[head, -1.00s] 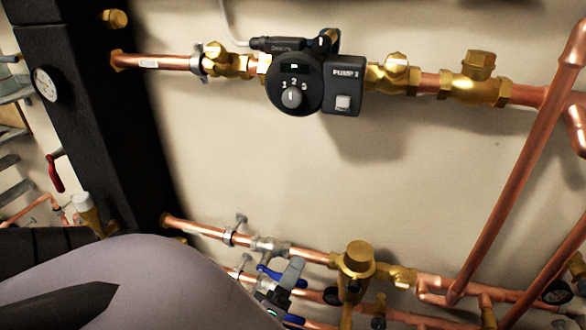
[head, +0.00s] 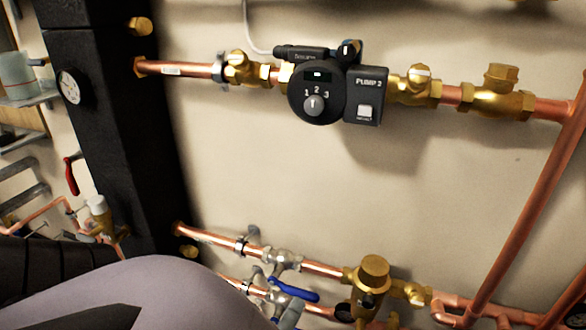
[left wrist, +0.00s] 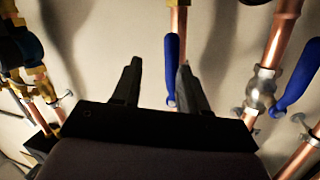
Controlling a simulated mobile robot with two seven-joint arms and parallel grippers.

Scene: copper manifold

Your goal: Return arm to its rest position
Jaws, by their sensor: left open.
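My left arm (head: 150,290) fills the lower left of the head view as a large grey shape. The left gripper shows in the left wrist view (left wrist: 158,80) with its two dark fingers apart and nothing held. A blue lever handle (left wrist: 172,70) appears beside the right-hand finger; I cannot tell how far behind it lies. In the head view, a blue lever (head: 295,290) sits on the lower copper pipe, and a small grey part at the bottom edge just below it may be a fingertip. My right gripper is not in view.
A black pump (head: 318,90) sits on the upper copper pipe. A brass fitting (head: 372,275) stands on the lower pipes. A black column (head: 110,120) with a gauge (head: 70,86) is on the left. The wall between the pipe runs is bare.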

